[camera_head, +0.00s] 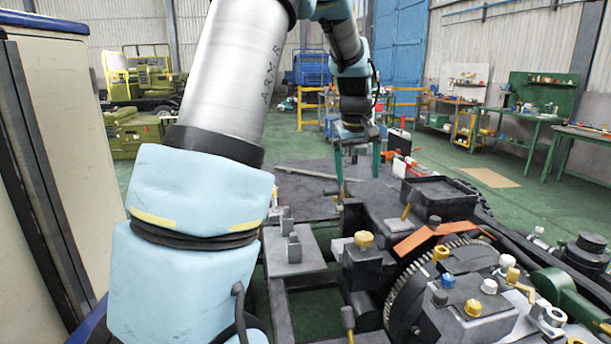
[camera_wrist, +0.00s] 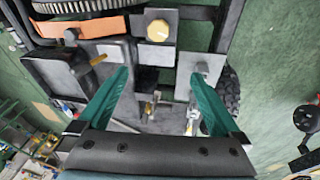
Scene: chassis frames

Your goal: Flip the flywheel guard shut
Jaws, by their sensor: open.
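The flywheel (camera_head: 405,300) is a dark toothed wheel set in the machine at the lower right of the head view; its teeth also show at the top left of the wrist view (camera_wrist: 80,8). The flywheel guard appears to be the orange plate (camera_head: 418,240) along the wheel's far upper side, with the teeth exposed in front of it. It shows as an orange strip in the wrist view (camera_wrist: 105,27). Its hinge is not clear. My gripper (camera_head: 358,178) is open and empty, beyond the guard and to its left. Its two green fingers (camera_wrist: 160,76) point toward the machine, apart from the guard.
A black box (camera_head: 440,195) stands behind the guard. A yellow-capped block (camera_head: 362,240) is left of the flywheel, and several capped fittings stand on the block (camera_head: 470,315) in front. A pale cabinet (camera_head: 75,130) is at the left. Green floor lies open beyond.

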